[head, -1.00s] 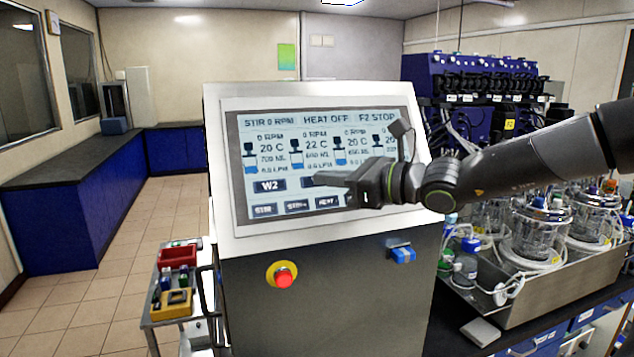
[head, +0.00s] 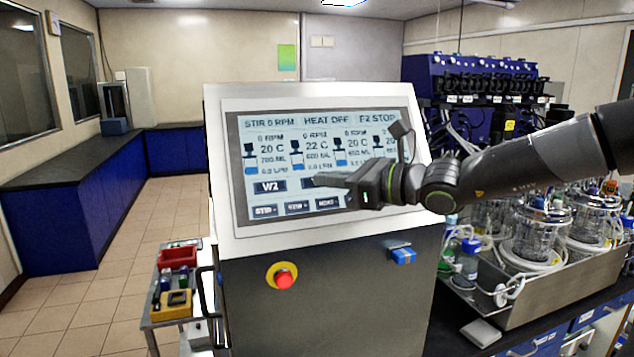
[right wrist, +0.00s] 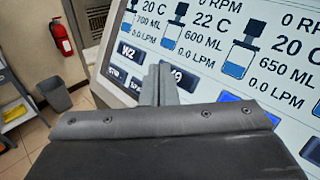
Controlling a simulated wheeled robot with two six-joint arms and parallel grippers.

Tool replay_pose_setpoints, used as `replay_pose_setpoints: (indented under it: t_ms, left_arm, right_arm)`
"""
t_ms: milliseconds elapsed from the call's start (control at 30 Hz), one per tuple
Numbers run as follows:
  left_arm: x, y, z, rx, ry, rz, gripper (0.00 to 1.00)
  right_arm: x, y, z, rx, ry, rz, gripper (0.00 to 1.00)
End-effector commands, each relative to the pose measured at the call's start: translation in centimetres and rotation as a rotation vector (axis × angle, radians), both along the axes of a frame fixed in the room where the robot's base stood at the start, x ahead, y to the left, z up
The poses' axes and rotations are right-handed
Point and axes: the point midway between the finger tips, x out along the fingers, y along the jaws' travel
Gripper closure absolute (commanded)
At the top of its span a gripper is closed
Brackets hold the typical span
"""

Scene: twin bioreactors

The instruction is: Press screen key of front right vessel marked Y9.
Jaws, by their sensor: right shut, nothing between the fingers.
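The control screen (head: 300,135) is lit on the slanted face of a cabinet, with several vessel columns. The W2 key (head: 270,186) shows under the first column. The key marked Y9 (right wrist: 186,78) shows in the right wrist view, under the 22 C column and partly hidden by my fingers. In the head view my right gripper (head: 322,180) covers most of that key's place. My right gripper is shut and empty, its fingertips (right wrist: 158,70) at the left edge of the Y9 key in the wrist view. I cannot tell whether they touch the screen. My left gripper is not in view.
A red stop button (head: 284,280) and a blue-handled switch (head: 402,255) sit on the cabinet front. Glass vessels (head: 535,235) stand in a metal tray at right. A small cart (head: 150,318) stands at left. Floor beyond it is clear.

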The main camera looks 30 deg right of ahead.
Motion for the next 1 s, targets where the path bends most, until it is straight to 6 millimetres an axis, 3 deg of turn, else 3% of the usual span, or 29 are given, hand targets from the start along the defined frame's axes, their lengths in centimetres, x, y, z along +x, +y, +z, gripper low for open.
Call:
replay_pose_setpoints:
  t_ms: [1000]
  left_arm:
    - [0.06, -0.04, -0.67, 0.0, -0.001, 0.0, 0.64]
  right_arm:
    - [0.7, -0.16, -0.53, -0.002, 0.0, 0.0, 1.0]
